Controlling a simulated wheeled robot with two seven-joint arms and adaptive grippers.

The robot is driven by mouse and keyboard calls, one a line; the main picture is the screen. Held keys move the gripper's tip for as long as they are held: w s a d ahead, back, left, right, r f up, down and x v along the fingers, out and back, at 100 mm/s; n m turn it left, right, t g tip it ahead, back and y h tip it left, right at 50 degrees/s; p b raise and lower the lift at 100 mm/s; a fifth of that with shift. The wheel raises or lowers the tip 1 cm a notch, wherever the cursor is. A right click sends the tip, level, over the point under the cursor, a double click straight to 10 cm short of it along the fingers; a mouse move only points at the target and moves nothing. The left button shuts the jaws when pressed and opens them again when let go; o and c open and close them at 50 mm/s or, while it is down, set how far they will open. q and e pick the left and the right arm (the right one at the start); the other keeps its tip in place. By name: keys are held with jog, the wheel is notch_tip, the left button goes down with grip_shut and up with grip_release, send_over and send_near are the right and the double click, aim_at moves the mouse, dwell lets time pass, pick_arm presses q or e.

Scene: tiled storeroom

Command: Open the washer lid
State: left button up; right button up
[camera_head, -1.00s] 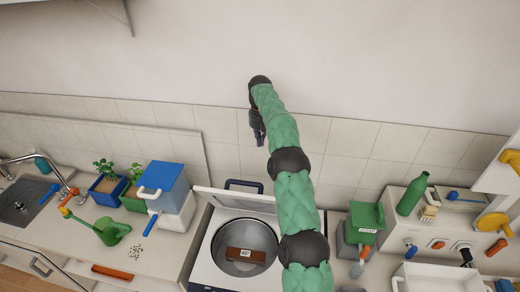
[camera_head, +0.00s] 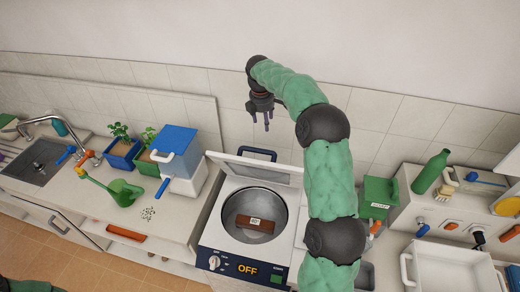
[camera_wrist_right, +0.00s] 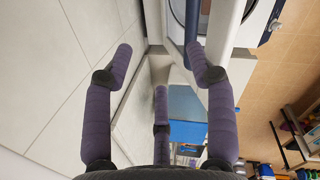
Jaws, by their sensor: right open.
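The washer (camera_head: 213,240) stands in the middle of the head view, with a dark control panel reading OFF. Its pale lid (camera_head: 225,164) is tilted up at the back, and the round drum (camera_head: 228,205) shows open below it. A brown labelled block lies in the drum. The lid's dark blue handle (camera_head: 258,153) shows at its far edge. My right gripper (camera_head: 260,123) is open and empty, fingers pointing down, behind and above the handle. In the right wrist view its fingers (camera_wrist_right: 160,62) are spread, one close to the blue handle bar (camera_wrist_right: 191,22); contact is unclear. My left gripper is out of view.
A tiled wall (camera_head: 232,110) rises close behind my right gripper. A green box (camera_head: 378,195) and a white tray (camera_head: 445,265) are at the right.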

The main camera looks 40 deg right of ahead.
aim_at(261, 167)
jog(key=s+a+f+m+t+b, duration=0.1)
jog(key=s+a+f+m, duration=0.15)
jog(key=a+m, duration=0.25)
jog(key=shift+m, duration=0.3)
jog(key=x, duration=0.3)
jog(key=p+x, duration=0.1)
jog(key=x, duration=0.6)
jog(key=shift+d+f+p, duration=0.2)
jog(key=shift+d+p, duration=0.15)
jog(key=shift+d, duration=0.05)
grip_shut()
